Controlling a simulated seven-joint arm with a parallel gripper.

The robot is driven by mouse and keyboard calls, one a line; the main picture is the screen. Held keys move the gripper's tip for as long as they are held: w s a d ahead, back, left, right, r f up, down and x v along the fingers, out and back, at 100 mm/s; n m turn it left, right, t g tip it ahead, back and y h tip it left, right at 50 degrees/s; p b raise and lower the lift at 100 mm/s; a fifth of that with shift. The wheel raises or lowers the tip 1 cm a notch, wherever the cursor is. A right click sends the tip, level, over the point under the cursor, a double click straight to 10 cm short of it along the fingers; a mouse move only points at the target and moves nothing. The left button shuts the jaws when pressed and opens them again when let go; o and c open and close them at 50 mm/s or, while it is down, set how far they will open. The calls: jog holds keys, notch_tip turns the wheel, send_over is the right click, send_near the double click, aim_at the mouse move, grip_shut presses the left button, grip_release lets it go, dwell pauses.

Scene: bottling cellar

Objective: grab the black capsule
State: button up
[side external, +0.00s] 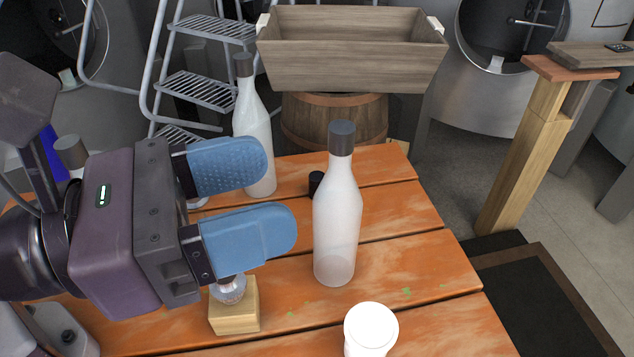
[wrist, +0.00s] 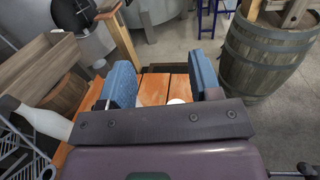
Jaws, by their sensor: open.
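A small black capsule (side external: 316,184) stands on the orange plank table (side external: 420,262), partly hidden behind the front white bottle (side external: 336,225). I cannot make it out in the wrist view. That bottle stands upright with a dark grey top. My gripper (side external: 279,193) has two blue padded fingers and is open, with nothing seen between them. It is held above the table, to the left of the capsule and the front bottle in the side view. In the wrist view the fingers (wrist: 160,80) are spread apart over the planks.
A second white bottle (side external: 255,140) stands behind my fingers. A wooden block (side external: 235,312) holding a clear round piece is below the gripper. A white cup (side external: 371,328) is at the front. A wooden crate (side external: 350,62) sits on a barrel (side external: 335,120) beyond the table.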

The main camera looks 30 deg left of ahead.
jog(key=w+a+n+t+y, duration=0.1)
jog(key=w+n+t+y, duration=0.2)
jog(key=w, duration=0.6)
jog(key=n+y, duration=0.7)
jog(key=y, duration=0.6)
send_over(316, 183)
jog(key=shift+h, duration=0.4)
jog(key=f, duration=2.1)
jog(key=s+f, duration=0.1)
jog(key=f, duration=1)
jog(key=shift+d, duration=0.15)
jog(key=shift+w+a+f, duration=0.15)
jog(key=shift+w, duration=0.35)
jog(key=shift+w+a+f, duration=0.15)
jog(key=shift+w, duration=0.8)
jog(key=shift+c, duration=0.5)
jog(key=c, duration=0.4)
